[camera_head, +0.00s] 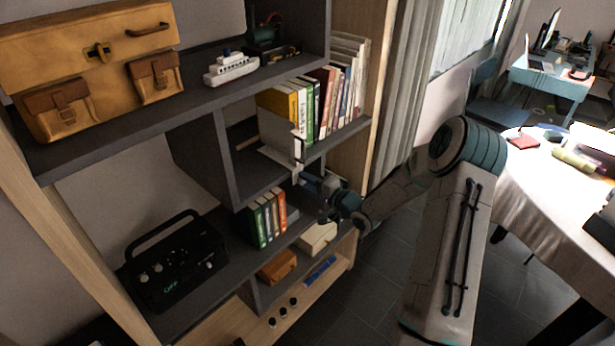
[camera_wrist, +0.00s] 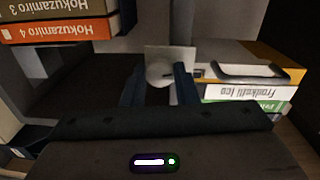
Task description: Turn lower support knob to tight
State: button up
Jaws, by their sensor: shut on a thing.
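A light grey round knob (camera_wrist: 160,70) shows in the wrist view, in front of a pale plate. The two dark fingers of my gripper (camera_wrist: 160,88) stand on either side of it, shut on it; their exact contact is hard to see. In the head view a grey-white bookend (camera_head: 276,134) stands by the books on the middle shelf, with a pale bracket at the shelf's front edge. My gripper (camera_head: 309,180) is just below that bracket. The knob is too small and covered to make out there. I cannot tell how tight it is.
Upright books (camera_head: 326,95) fill the shelf beside the bookend. More books (camera_head: 266,220) stand on the shelf below, close to my gripper. A black radio (camera_head: 172,262) is at lower left. A toy ship (camera_head: 231,68) and yellow bag (camera_head: 90,60) are above. Floor (camera_head: 375,285) is clear.

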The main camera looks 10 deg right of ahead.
jog(key=shift+m+p, duration=0.65)
jog(key=shift+m, duration=0.55)
jog(key=o, duration=1)
jog(key=shift+d, duration=0.1)
jog(key=b+v, duration=0.2)
jog(key=v, duration=1.1)
jog(key=shift+s+d, duration=0.25)
jog(key=shift+d, duration=0.05)
jog(key=shift+f, duration=0.1)
